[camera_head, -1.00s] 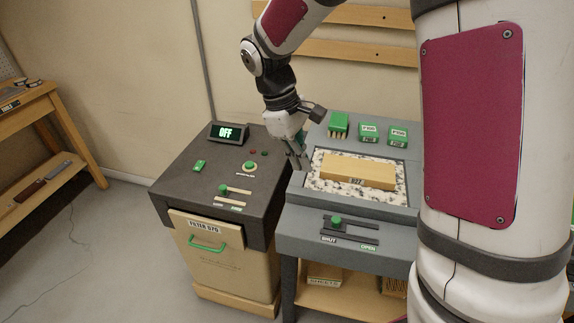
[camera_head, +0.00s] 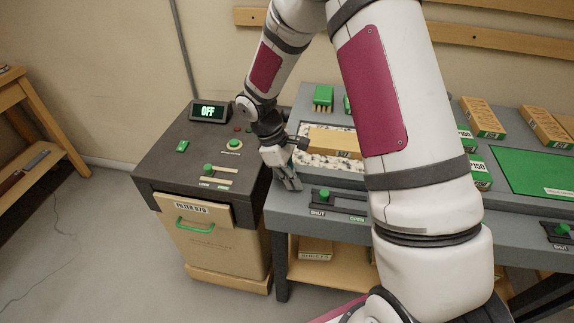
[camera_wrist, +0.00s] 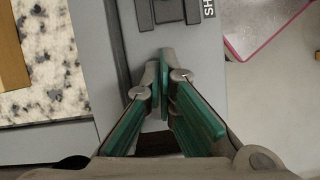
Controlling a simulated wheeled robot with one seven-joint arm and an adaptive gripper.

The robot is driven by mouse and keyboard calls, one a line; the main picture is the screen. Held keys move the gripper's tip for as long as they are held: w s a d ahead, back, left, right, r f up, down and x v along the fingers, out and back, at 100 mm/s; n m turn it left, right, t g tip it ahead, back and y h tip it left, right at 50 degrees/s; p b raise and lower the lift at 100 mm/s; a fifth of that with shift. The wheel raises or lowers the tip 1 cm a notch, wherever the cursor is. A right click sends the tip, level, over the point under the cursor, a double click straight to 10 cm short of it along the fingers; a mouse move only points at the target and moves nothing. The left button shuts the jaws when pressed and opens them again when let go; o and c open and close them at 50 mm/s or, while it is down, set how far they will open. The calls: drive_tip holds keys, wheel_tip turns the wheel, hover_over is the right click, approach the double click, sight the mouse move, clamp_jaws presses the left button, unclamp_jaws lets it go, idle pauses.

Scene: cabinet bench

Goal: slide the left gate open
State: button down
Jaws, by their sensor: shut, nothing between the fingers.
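The left gate's green knob (camera_head: 324,195) stands at the left end of its dark slot, above the SHUT label (camera_head: 318,213). The OPEN label (camera_head: 357,219) lies to the right. My gripper (camera_head: 294,184) is shut and empty, pointing down just left of the knob, and appears apart from it. In the wrist view my gripper's green-padded fingers (camera_wrist: 163,60) come together over the grey bench surface. The slot's dark end (camera_wrist: 168,10) and part of the SHUT label (camera_wrist: 209,8) show at the top edge; the knob is out of that view.
A wooden block (camera_head: 334,142) lies on the speckled stone (camera_head: 310,160) behind the slot. A dark console (camera_head: 165,160) with an OFF display (camera_head: 209,112) stands at left. Another green slider knob (camera_head: 562,229) is at far right. My arm hides the bench middle.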

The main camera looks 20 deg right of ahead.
sight(313, 194)
drive_tip(key=shift+s+d+p, duration=0.3)
drive_tip(key=shift+s+d, duration=0.65)
drive_tip(key=shift+d, duration=0.05)
drive_tip(key=shift+s+d, duration=0.45)
drive_tip(key=shift+d, duration=0.1)
drive_tip(key=s+d, duration=0.1)
drive_tip(key=d, duration=0.1)
drive_tip(key=s+d+p, duration=0.1)
drive_tip(key=s+d, duration=0.1)
drive_tip(key=s+d+p, duration=0.1)
drive_tip(key=d, duration=0.1)
drive_tip(key=shift+s+d, duration=0.5)
drive_tip(key=shift+d, duration=0.15)
